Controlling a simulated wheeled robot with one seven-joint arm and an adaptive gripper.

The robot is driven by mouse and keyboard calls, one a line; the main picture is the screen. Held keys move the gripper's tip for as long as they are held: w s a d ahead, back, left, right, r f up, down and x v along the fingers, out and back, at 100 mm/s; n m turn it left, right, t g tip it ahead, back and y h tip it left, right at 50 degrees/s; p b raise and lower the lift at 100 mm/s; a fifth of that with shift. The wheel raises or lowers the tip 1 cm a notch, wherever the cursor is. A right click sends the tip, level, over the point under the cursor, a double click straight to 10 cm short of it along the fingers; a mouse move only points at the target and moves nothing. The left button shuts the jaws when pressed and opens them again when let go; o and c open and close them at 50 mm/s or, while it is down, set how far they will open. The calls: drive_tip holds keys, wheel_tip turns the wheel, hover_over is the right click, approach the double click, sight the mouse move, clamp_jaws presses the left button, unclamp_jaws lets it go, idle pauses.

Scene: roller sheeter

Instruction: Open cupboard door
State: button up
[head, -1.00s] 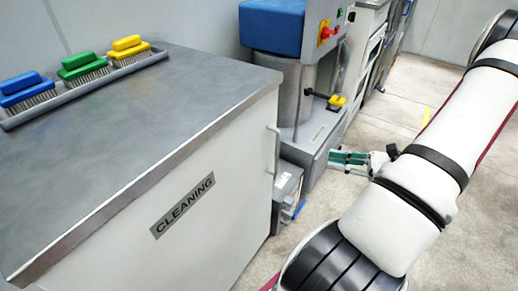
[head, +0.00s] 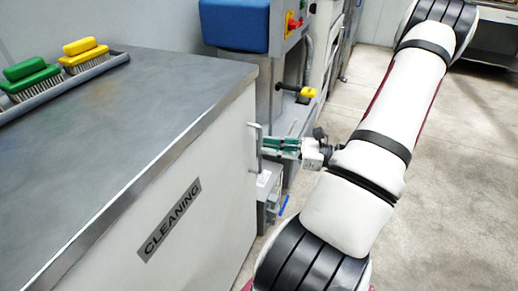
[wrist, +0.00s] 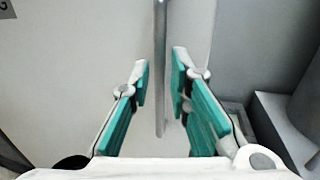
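The cupboard is a white cabinet with a grey metal top (head: 120,110) and a CLEANING label on its white front door (head: 215,215). A vertical bar handle (head: 251,150) sits near the door's right edge. The door looks shut. My gripper (head: 270,145), with green-padded fingers, is at the handle in the head view. In the wrist view my gripper (wrist: 161,78) is open, and the handle (wrist: 160,100) runs between its two fingers with gaps on both sides. The door face (wrist: 75,75) fills the view behind it.
Brushes in a tray (head: 75,75) lie on the cabinet top. A machine with a blue box (head: 235,22) and a yellow part (head: 306,92) stands beyond the cabinet. A small grey box (head: 268,192) is low beside it. The floor (head: 445,160) on the right is clear.

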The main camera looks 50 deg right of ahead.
drive_tip(key=shift+b+x, duration=0.3)
drive_tip(key=shift+x, duration=1.45)
clamp_jaws()
drive_tip(key=shift+s, duration=0.15)
